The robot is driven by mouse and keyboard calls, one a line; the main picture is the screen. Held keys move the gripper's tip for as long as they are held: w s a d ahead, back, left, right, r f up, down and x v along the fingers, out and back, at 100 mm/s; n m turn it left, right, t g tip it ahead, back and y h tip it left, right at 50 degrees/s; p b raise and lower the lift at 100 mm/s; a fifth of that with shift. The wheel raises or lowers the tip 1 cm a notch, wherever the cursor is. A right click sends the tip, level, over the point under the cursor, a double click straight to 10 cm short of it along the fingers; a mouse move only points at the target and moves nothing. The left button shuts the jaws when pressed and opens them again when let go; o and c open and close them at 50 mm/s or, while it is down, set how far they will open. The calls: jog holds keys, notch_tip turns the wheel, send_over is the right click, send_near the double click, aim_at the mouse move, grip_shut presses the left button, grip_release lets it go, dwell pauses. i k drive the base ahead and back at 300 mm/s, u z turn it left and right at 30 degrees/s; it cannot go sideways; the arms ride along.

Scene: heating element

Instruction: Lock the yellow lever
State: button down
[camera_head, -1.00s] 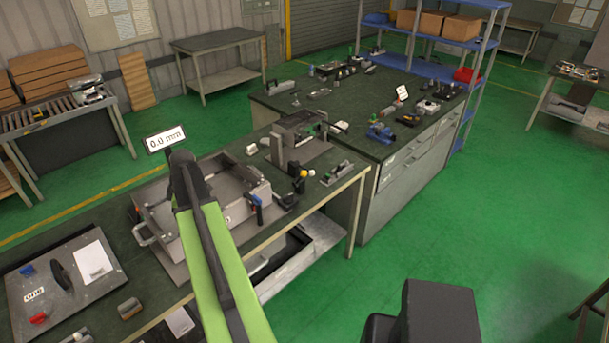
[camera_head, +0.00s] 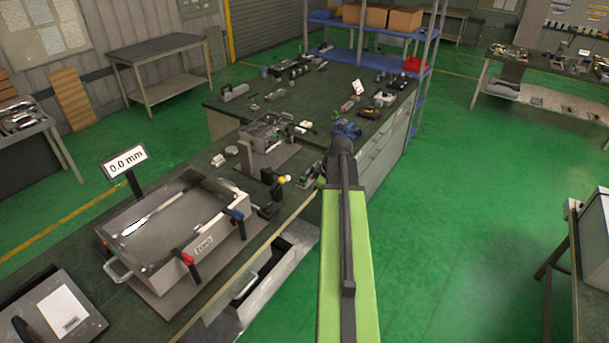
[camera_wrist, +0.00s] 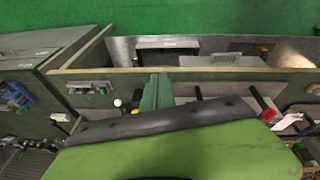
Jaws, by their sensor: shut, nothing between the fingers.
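The yellow lever (camera_head: 285,179) shows as a small yellow knob on a dark fixture (camera_head: 269,194) near the front edge of the long bench. In the wrist view a small yellow spot (camera_wrist: 135,111) beside a white ball (camera_wrist: 117,102) looks like the same knob. The lever's position is too small to read. My gripper (camera_wrist: 157,80) shows in the wrist view as a shut dark green pair of fingers, empty, seen over the bench edge. It is apart from the lever. In the head view my arm hides the fingers, and the arm's end lies right of the lever.
A grey metal tray box (camera_head: 160,270) with red and blue handled clamps stands on the bench left of the lever. A sign (camera_head: 125,161) reads 0.0 mm. An open drawer (camera_head: 262,272) juts out below the bench edge. Green floor (camera_head: 470,240) on the right is clear.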

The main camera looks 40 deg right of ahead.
aim_at(282, 180)
jog(key=u, duration=0.05)
jog(key=i, duration=1)
jog(key=z, duration=0.1)
